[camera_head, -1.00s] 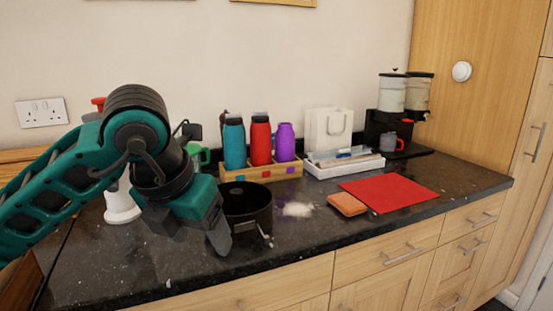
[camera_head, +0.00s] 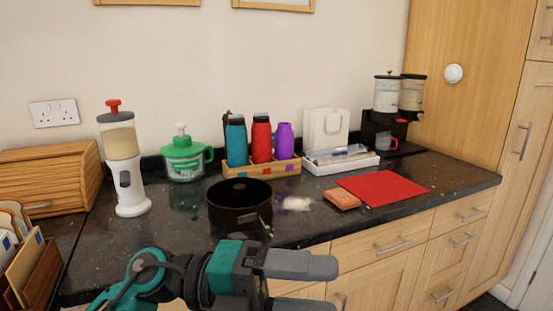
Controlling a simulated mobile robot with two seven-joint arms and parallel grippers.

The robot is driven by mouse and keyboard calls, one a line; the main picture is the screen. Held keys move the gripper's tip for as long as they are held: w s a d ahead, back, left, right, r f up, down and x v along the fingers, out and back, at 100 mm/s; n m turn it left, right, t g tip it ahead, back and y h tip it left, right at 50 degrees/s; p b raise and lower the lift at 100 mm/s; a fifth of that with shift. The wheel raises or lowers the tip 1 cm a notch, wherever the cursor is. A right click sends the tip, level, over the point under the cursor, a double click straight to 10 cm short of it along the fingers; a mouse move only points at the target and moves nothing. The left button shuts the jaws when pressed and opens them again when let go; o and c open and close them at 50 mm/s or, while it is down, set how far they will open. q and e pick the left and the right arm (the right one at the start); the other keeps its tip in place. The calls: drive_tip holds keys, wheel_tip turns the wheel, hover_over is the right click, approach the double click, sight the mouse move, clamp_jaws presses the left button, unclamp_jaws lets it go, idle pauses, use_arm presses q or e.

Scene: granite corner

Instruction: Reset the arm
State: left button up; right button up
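My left gripper (camera_head: 325,284) is at the bottom middle, in front of the counter's front edge, pointing right. Its two grey fingers are apart with nothing visible between them; the lower finger is partly cut off by the picture's bottom edge. My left arm (camera_head: 150,280), teal and black, comes in from the bottom left. My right gripper and arm are not in view.
On the dark counter (camera_head: 150,235) stand a black round pan (camera_head: 240,212), white powder (camera_head: 296,204), an orange sponge (camera_head: 342,199), a red mat (camera_head: 395,185), a bottle rack (camera_head: 262,171), a white-and-red dispenser (camera_head: 125,165) and a bread box (camera_head: 50,180). Drawers (camera_head: 390,245) lie below.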

use_arm(q)
drive_tip(key=w+a+f+n+t+y+p, duration=0.1)
drive_tip(key=w+a+f+n+t+y, duration=0.35)
drive_tip(key=n+t, duration=0.75)
drive_tip(key=w+a+f+n+t+y, duration=0.2)
drive_tip(key=w+a+f+n+t, duration=0.4)
drive_tip(key=n+t, duration=0.6)
drive_tip(key=s+a+f+n+g+y, duration=0.3)
drive_tip(key=s+f+n, duration=0.1)
drive_tip(key=f, duration=0.4)
drive_tip(key=s+a+f+n+g+y, duration=0.3)
drive_tip(key=s+a+f+n, duration=0.1)
drive_tip(key=f, duration=0.4)
drive_tip(key=s+a+f+n+g+y, duration=0.3)
drive_tip(key=s+f, duration=0.3)
drive_tip(key=f, duration=0.2)
drive_tip(key=shift+s+a+f+n+g+y+p, duration=0.15)
drive_tip(key=shift+s+a+n+g+y+p, duration=0.25)
drive_tip(key=shift+n, duration=0.4)
